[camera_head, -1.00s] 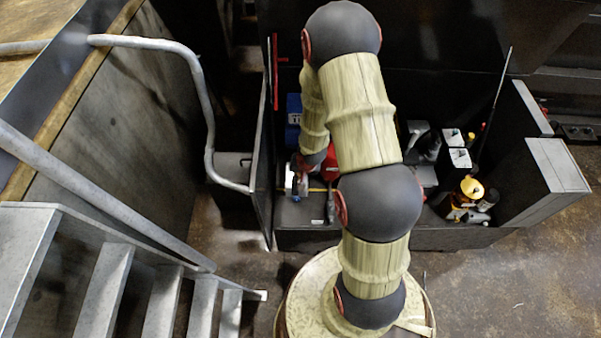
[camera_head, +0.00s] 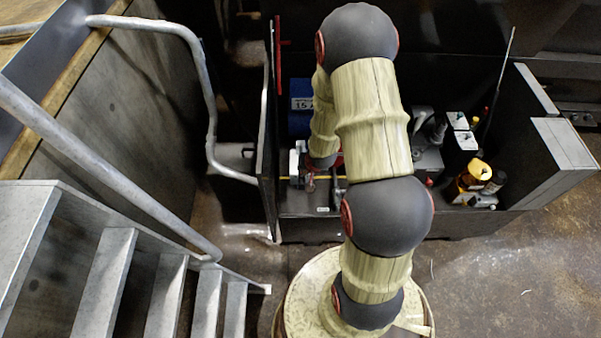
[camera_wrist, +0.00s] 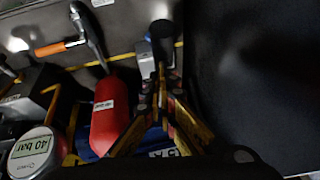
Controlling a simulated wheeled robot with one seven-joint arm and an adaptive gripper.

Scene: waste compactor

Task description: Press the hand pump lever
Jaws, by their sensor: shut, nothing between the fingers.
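In the wrist view, my gripper (camera_wrist: 163,82) is shut and empty, its yellow-and-black fingers together near the middle. A dark rod with a rounded end (camera_wrist: 160,38) stands just beyond the fingertips, beside a small grey block (camera_wrist: 143,50); it looks like the hand pump lever, but I cannot be sure. Whether the fingers touch it, I cannot tell. In the head view, my gripper (camera_head: 309,180) is small and mostly hidden by my arm, low over the left part of the dark bay, and the lever cannot be made out.
A red cylinder (camera_wrist: 110,115) with a hose, an orange-handled part (camera_wrist: 50,49) and a gauge reading 40 bar (camera_wrist: 33,150) lie left in the wrist view. A dark panel (camera_wrist: 250,80) closes the right. Bottles (camera_head: 472,178) stand right in the bay; stairs (camera_head: 100,280) rise left.

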